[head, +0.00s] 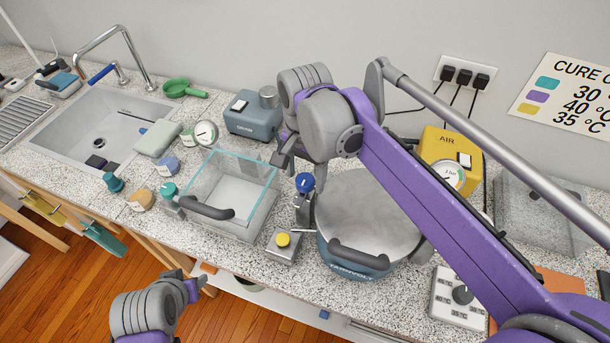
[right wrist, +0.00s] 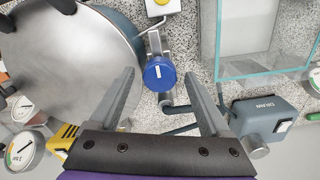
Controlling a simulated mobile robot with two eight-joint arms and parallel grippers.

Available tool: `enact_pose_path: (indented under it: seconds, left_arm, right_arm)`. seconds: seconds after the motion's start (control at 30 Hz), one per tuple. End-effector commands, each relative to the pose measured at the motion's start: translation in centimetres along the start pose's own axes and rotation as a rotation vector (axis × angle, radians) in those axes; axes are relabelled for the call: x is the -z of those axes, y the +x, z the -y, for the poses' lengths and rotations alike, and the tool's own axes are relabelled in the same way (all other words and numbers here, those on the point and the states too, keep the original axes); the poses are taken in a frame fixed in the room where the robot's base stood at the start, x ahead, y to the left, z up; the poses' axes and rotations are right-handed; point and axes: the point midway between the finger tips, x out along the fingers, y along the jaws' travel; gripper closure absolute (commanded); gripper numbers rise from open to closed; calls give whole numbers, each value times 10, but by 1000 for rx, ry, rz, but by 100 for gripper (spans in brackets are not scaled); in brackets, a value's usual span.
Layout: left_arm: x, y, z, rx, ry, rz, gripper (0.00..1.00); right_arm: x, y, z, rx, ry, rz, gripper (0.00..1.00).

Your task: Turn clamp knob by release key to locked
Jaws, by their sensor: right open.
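The blue clamp knob (head: 304,181), with a white mark on top, stands on a metal post beside the round lidded pot (head: 368,215). A small grey box with a yellow button (head: 283,240) sits in front of it; I cannot tell if this is the release key. My right gripper (head: 283,152) is open and empty, above and behind the knob. In the right wrist view the knob (right wrist: 160,73) appears between the fingertips (right wrist: 159,78), apart from both, its white mark running nearly upright. My left gripper (head: 198,284) is low at the front; its fingers are unclear.
A clear glass-walled tank (head: 228,228) with a dark handle stands left of the knob. A blue-grey pump box (head: 252,120) is behind, and a yellow air unit (head: 440,150) with a gauge is at the right. A joystick box (head: 458,298) sits at the front right.

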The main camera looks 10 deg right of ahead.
Motion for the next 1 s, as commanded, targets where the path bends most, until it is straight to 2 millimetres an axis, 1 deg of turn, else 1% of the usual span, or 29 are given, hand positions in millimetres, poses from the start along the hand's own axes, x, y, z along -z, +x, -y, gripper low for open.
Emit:
enact_pose_path:
  seconds: [0.1, 0.33, 0.37, 0.4, 0.47, 0.5, 0.57, 0.6, 0.67, 0.8, 1.0]
  left_arm:
    - [0, 0, 0, 0, 0, 0, 50]
    - [0, 0, 0, 0, 0, 0, 50]
    - [0, 0, 0, 0, 0, 0, 50]
    - [0, 0, 0, 0, 0, 0, 50]
    - [0, 0, 0, 0, 0, 0, 50]
    - [0, 0, 0, 0, 0, 0, 50]
    - [0, 0, 0, 0, 0, 0, 50]
    - [0, 0, 0, 0, 0, 0, 50]
    - [0, 0, 0, 0, 0, 0, 50]
    - [0, 0, 0, 0, 0, 0, 50]
    - [0, 0, 0, 0, 0, 0, 50]
  right_arm:
    - [0, 5, 0, 0, 0, 0, 19]
    - [0, 6, 0, 0, 0, 0, 19]
    - [0, 6, 0, 0, 0, 0, 21]
    - [0, 6, 0, 0, 0, 0, 28]
    - [0, 6, 0, 0, 0, 0, 39]
    - [0, 6, 0, 0, 0, 0, 46]
    - [0, 5, 0, 0, 0, 0, 57]
    - [0, 5, 0, 0, 0, 0, 64]
    - [0, 5, 0, 0, 0, 0, 75]
    - [0, 5, 0, 0, 0, 0, 100]
    - [0, 5, 0, 0, -9, 0, 100]
